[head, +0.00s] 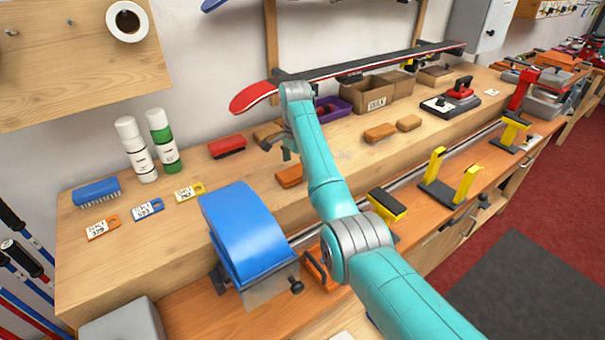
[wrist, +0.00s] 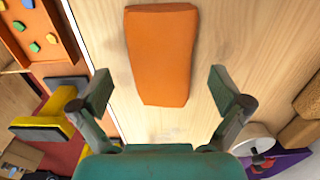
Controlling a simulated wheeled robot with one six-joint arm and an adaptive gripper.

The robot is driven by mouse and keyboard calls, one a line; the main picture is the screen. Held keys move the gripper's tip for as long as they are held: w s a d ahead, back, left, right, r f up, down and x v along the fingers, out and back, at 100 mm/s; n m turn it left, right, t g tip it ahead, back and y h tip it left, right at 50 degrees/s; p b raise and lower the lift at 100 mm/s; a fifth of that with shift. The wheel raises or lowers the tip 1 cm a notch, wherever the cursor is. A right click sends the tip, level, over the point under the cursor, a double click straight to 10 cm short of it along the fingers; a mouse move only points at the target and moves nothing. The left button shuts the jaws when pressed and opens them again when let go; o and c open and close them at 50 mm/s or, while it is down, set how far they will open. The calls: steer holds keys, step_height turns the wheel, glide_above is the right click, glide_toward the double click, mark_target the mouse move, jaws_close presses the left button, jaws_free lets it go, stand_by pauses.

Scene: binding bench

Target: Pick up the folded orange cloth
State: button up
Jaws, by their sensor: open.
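The folded orange cloth (wrist: 160,50) lies flat on the wooden bench top, as a thick rectangle with rounded edges. In the head view the cloth (head: 290,176) lies near the bench's front edge, just below my gripper (head: 286,151), which is partly hidden by my arm. In the wrist view my gripper (wrist: 160,92) is open and empty. Its two fingers stand wide apart, one to each side of the near end of the cloth in the picture. The fingers appear above the bench and do not touch the cloth.
A brown block (head: 267,132) and a red brush (head: 227,147) lie behind the cloth. A blue rounded holder (head: 243,232) stands to its front left. A purple bin (head: 333,108) and a cardboard box (head: 368,93) stand behind. Yellow-and-black vise parts (head: 450,180) stand along the front.

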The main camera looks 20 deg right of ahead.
steer(key=shift+a+f, duration=0.1)
steer(key=shift+f, duration=0.5)
steer(key=c, duration=1.1)
steer(key=shift+c, duration=0.2)
